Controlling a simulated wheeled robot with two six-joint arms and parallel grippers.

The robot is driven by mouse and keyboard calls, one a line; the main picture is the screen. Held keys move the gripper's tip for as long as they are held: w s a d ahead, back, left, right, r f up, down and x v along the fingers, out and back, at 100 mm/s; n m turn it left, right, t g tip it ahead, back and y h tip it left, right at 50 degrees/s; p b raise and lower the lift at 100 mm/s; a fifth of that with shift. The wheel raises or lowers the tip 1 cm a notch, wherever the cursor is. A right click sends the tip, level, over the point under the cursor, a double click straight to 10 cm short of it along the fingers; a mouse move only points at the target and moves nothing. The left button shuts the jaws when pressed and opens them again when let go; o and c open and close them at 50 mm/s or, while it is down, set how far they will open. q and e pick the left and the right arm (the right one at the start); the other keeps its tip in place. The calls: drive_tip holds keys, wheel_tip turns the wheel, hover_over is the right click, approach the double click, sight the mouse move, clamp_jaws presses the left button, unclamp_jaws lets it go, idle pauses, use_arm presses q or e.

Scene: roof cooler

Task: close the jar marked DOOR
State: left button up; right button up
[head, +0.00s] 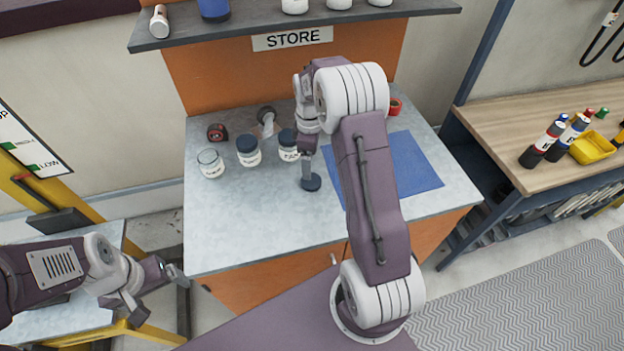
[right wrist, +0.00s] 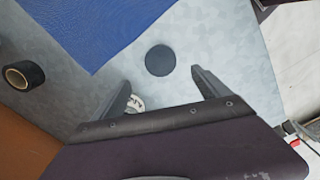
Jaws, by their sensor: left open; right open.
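A jar without a lid (head: 211,164) stands at the left of the grey counter. Two jars with dark lids stand to its right: one jar (head: 249,153) and another jar (head: 288,149). Their labels are too small to read. A dark round lid (head: 310,183) lies on the counter in front of them; it also shows in the right wrist view (right wrist: 160,60), flat and beyond the fingertips. My right gripper (right wrist: 165,85) is open and empty above the counter near that lid. My left gripper (head: 160,290) is open and empty, off the counter's front left.
A blue mat (head: 406,168) covers the counter's right part. A tape measure (head: 217,132) and a red ring (head: 396,106) lie farther back. A black roll (right wrist: 24,75) lies near the mat. A shelf (head: 290,24) overhangs the back. The counter's front left is clear.

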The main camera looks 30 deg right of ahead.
sight(311, 182)
drive_tip(key=shift+s+d+f, duration=0.2)
drive_tip(key=shift+s+f, duration=0.1)
drive_tip(key=shift+f, duration=0.4)
drive_tip(key=shift+w+a+f, duration=0.1)
drive_tip(key=shift+a+f, duration=0.05)
drive_tip(key=shift+f, duration=0.4)
drive_tip(key=shift+w+a+f, duration=0.1)
drive_tip(key=shift+f, duration=0.4)
drive_tip(key=shift+w+a+f, duration=0.1)
drive_tip(key=shift+f, duration=0.05)
use_arm(q)
drive_tip(key=shift+a+r, duration=0.1)
drive_tip(key=shift+r, duration=0.1)
use_arm(e)
drive_tip(key=shift+d, duration=0.2)
